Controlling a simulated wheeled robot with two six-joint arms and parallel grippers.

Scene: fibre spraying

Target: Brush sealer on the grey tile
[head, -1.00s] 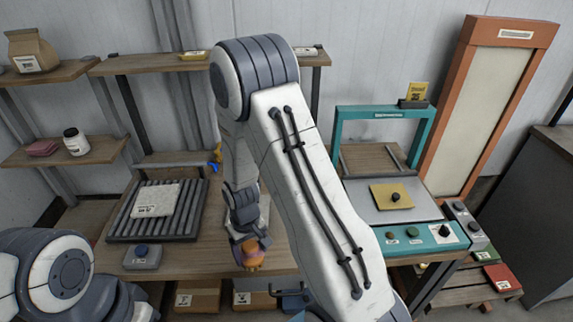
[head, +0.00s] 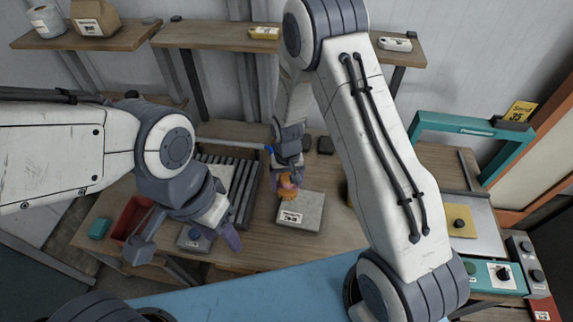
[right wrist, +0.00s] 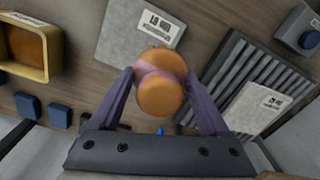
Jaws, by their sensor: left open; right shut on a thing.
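A grey tile (head: 303,216) with a white label lies flat on the wooden table; it also shows in the right wrist view (right wrist: 118,38). My right gripper (head: 289,181) is shut on an orange, rounded brush handle (right wrist: 160,85), at the tile's far left corner in the head view. My left gripper (head: 187,240) is open and empty, left of the tile.
A slatted rack (head: 249,192) left of the tile holds a lighter labelled tile (right wrist: 257,108). A box with a blue button (head: 195,238) lies below my left gripper. A red bin (head: 131,217) stands at left, and a teal-framed press (head: 470,133) at right.

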